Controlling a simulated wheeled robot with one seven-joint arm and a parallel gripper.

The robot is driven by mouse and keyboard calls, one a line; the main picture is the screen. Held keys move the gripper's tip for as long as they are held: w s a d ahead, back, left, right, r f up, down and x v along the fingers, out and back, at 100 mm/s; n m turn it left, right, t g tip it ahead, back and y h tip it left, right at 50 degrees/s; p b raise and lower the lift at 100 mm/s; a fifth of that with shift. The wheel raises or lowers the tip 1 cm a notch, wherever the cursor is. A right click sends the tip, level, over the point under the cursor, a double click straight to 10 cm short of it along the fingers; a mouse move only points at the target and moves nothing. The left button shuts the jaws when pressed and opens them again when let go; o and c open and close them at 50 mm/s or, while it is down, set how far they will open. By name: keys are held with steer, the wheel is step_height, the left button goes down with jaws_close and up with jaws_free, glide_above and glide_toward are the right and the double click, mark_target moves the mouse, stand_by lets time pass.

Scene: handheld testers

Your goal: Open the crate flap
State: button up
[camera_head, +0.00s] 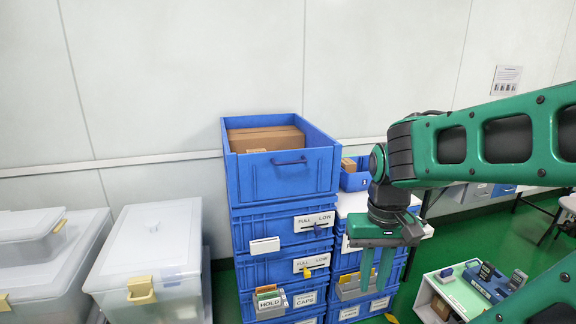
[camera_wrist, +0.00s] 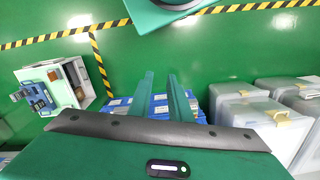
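A stack of blue crates stands in the middle of the head view. The top crate (camera_head: 325,160) is open at the top and holds brown cardboard boxes (camera_head: 265,140). Its front panel (camera_head: 265,182), with a dark handle (camera_head: 289,162), stands upright; I cannot tell which panel is the flap. My gripper (camera_head: 373,288) points down to the right of this stack, in front of a shorter blue stack. Its two green fingers are apart with nothing visible between them. The wrist view also shows my gripper (camera_wrist: 160,76) open, with blue crates partly hidden behind the fingers.
Translucent lidded bins (camera_head: 152,255) stand at the left. The lower crates carry FULL/LOW labels (camera_head: 314,222) and small label holders (camera_head: 269,301). A low white stand with handheld devices (camera_head: 490,285) is at the lower right. Green floor (camera_wrist: 200,55) lies open around the stand.

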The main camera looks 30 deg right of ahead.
steer(key=n+t+h, duration=0.4)
steer(key=n+t, duration=1.1)
steer(key=n, duration=0.6)
glide_toward(291, 163)
steer(key=x, duration=1)
steer(key=shift+w+d+f, duration=0.1)
steer(key=shift+w, duration=0.25)
